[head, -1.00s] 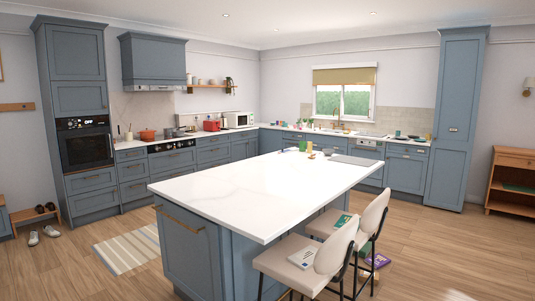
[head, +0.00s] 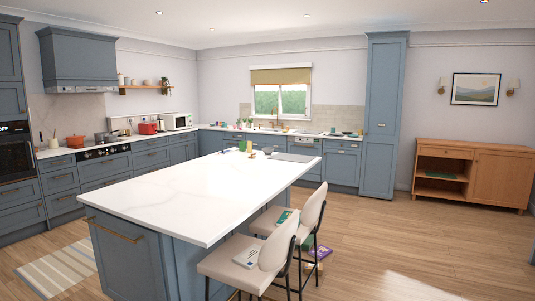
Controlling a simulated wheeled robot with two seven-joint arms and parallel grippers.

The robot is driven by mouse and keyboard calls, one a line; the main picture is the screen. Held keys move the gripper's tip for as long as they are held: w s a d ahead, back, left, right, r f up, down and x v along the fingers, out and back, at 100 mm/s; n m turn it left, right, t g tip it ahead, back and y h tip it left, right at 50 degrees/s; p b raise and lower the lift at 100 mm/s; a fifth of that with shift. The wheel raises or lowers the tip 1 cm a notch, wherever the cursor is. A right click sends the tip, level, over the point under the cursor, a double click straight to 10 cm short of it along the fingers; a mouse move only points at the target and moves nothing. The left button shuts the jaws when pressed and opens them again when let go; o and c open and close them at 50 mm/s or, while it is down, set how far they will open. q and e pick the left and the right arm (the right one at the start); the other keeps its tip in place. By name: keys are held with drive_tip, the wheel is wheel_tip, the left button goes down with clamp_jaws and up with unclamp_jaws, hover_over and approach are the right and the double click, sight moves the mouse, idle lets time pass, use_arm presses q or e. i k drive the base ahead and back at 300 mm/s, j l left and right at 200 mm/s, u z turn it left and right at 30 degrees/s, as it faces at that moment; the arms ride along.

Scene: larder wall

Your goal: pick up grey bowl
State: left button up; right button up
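A small grey bowl (head: 268,150) appears to stand on the far end of the white-topped island (head: 190,190). It is tiny at this distance, so its exact shape is hard to tell. A small green item (head: 243,145) and a pale item (head: 249,147) stand just left of it. Neither of my grippers is in the head view.
Two cream chairs (head: 312,207) stand at the island's right side, with books (head: 246,257) on a seat and items on the floor (head: 320,252). A striped rug (head: 58,265) lies left. Open wooden floor runs right, towards a wooden sideboard (head: 500,178).

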sight(268, 151)
drive_tip(key=i+l+z, duration=0.4)
drive_tip(key=i, duration=0.3)
drive_tip(key=i+z, duration=0.4)
drive_tip(key=i, duration=0.25)
drive_tip(key=i+z, duration=0.1)
drive_tip(key=i, duration=5.4)
drive_tip(key=i+u, duration=0.15)
drive_tip(key=i, duration=0.45)
drive_tip(key=i+u, duration=0.15)
drive_tip(key=i, duration=0.5)
drive_tip(key=i+l+u, duration=0.15)
drive_tip(key=i, duration=0.45)
